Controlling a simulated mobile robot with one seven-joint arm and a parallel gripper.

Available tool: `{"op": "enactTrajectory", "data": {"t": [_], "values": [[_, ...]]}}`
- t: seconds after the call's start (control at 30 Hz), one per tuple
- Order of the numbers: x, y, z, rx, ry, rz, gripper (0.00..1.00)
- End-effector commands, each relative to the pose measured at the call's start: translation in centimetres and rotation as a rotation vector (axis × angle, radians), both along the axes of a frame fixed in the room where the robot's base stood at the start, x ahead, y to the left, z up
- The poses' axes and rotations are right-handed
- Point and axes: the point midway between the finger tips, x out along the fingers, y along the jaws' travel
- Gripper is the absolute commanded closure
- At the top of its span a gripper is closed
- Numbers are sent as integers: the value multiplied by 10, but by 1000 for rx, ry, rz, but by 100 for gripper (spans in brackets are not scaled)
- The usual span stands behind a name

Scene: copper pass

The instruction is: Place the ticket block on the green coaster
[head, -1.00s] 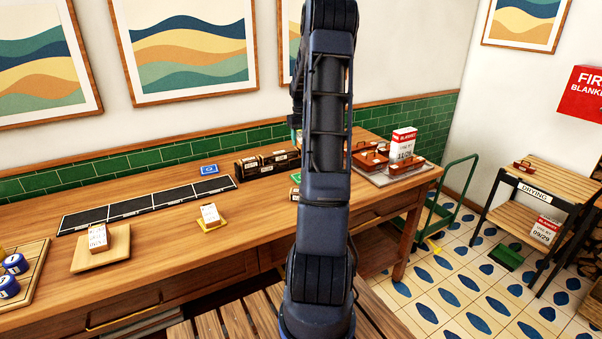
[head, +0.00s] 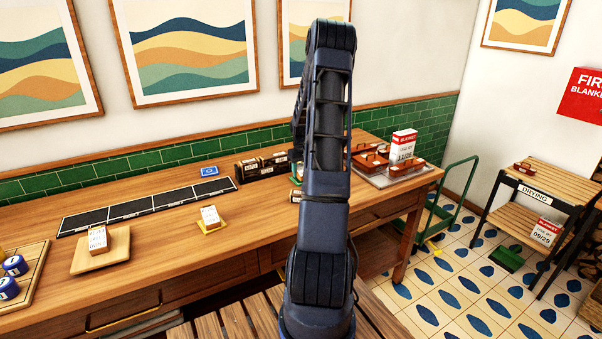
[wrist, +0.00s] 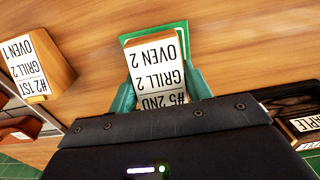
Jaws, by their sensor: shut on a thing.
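The ticket block (wrist: 156,65), wooden with a white label reading "#5 2ND GRILL 2 OVEN 2", is in my gripper (wrist: 160,92) in the wrist view. The teal fingers are shut on its two sides. The green coaster (wrist: 183,32) shows beyond and beside the block, which is over it. I cannot tell whether the block touches the coaster. In the head view my arm hides most of the gripper, block and coaster.
A third block (head: 97,239) stands on a wooden tray (head: 119,260).

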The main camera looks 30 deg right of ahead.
Motion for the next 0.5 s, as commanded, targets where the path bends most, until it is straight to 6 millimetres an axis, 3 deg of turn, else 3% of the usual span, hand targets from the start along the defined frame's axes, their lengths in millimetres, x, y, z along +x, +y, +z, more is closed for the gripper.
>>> {"op": "enactTrajectory", "data": {"t": [0.1, 0.47, 0.5], "values": [[0, 0, -10, 0, -1, 1, 76], [0, 0, -13, 0, 0, 1, 76], [0, 0, -12, 0, -1, 1, 45]]}}
